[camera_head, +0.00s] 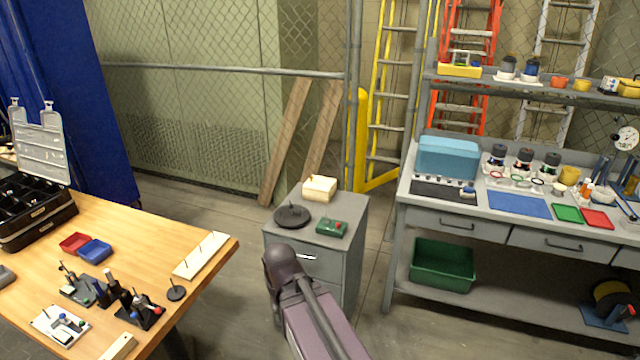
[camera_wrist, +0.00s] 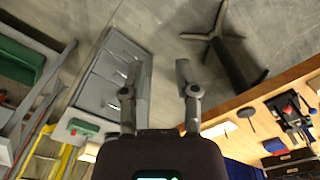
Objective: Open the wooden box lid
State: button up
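A small pale wooden box (camera_head: 319,188) sits at the back of the top of a grey drawer cabinet (camera_head: 340,264). Its lid looks closed, with a small reddish spot near the top. Part of a pale block, likely the same box (camera_wrist: 91,149), shows low in the wrist view, partly cut off by my wrist. My gripper (camera_wrist: 158,72) is open and empty, over the floor beside the cabinet, apart from the box. In the head view my arm reaches up in front of the cabinet, and the gripper cannot be made out.
A dark round stand (camera_head: 292,216) and a green box (camera_head: 332,228) share the cabinet top, in front of the wooden box. A wooden table (camera_head: 212,246) stands left, a grey workbench (camera_head: 400,190) right. A chain-link fence and leaning planks (camera_head: 287,140) are behind. Floor lies between table and cabinet.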

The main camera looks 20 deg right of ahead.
aim_at(320, 183)
jog(key=u, duration=0.25)
jog(key=i, duration=1.35)
jog(key=z, duration=0.1)
